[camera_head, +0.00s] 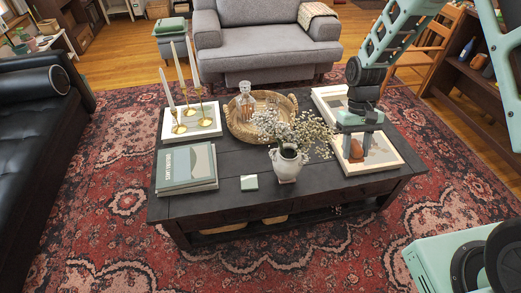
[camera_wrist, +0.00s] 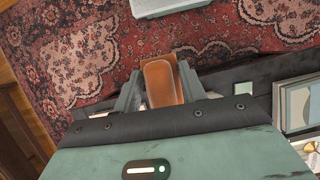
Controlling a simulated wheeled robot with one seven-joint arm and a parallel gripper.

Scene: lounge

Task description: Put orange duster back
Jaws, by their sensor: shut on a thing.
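The orange duster (camera_head: 356,149) is a small, rounded orange-brown piece. It shows below my gripper (camera_head: 357,138), over the light book or tray at the right end of the dark coffee table (camera_head: 235,194). In the wrist view the duster (camera_wrist: 163,82) sits between the two fingers of my gripper (camera_wrist: 160,88), which is shut on it. Its upper part is hidden by the gripper in the head view. I cannot tell how far it is above the surface beneath it.
The table holds a vase with dried flowers (camera_head: 288,163), a woven tray (camera_head: 239,125) with a decanter, candlesticks (camera_head: 178,121), books (camera_head: 186,167) and a small square coaster (camera_head: 249,183). A dark shelf (camera_head: 468,85) with bottles stands at right. Sofas stand behind and left.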

